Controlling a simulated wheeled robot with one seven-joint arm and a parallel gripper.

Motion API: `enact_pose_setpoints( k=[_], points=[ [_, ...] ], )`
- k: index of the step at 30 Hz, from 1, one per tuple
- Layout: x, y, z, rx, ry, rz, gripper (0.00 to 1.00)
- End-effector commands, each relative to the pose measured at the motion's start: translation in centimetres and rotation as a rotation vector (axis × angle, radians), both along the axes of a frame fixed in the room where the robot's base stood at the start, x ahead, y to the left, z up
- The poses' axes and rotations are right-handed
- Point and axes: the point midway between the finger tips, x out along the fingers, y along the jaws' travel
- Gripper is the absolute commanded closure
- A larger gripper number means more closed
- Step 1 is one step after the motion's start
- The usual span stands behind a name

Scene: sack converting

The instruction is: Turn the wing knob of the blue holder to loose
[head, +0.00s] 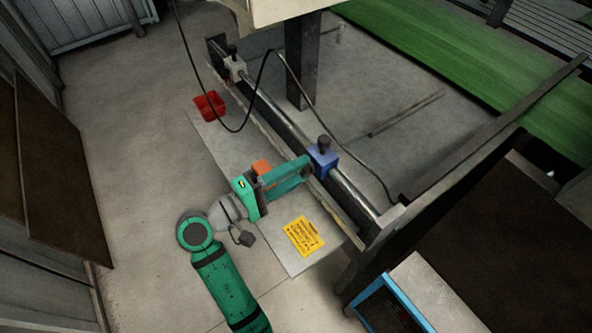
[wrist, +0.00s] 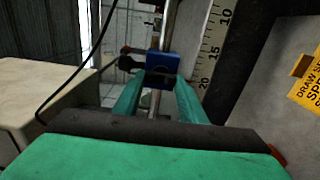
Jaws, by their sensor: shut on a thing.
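The blue holder (head: 325,160) sits on a metal rail (head: 352,195), with a black clamp knob (head: 324,143) on top. In the wrist view the blue holder (wrist: 161,63) is straight ahead, with the black knob at its left. My gripper (head: 308,167) reaches it from the left in the head view. Its two green fingers (wrist: 158,84) end at the holder's near face, shut on the wing knob there. The wing knob is mostly hidden between the fingertips, so its angle cannot be read.
A grey holder (head: 235,68) with a black knob sits farther up the rail. A black cable (head: 262,82) loops over the rail. A ruler (wrist: 211,50) runs beside the rail. A red bin (head: 209,106) and a yellow sign (head: 304,236) are nearby. Open floor lies left.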

Motion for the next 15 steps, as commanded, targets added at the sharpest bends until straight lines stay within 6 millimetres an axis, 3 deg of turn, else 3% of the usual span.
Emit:
enact_pose_setpoints(
  k=[3, 4, 6, 15],
  points=[
    [0.00, 0.09, -0.07, 0.000, 0.002, 0.002, 0.85],
    [0.00, 0.09, -0.07, 0.000, 0.002, 0.002, 0.58],
    [0.00, 0.09, -0.06, 0.000, 0.002, 0.002, 0.44],
    [-0.03, 0.10, -0.02, 0.000, 0.000, 0.001, 0.44]
  ],
)
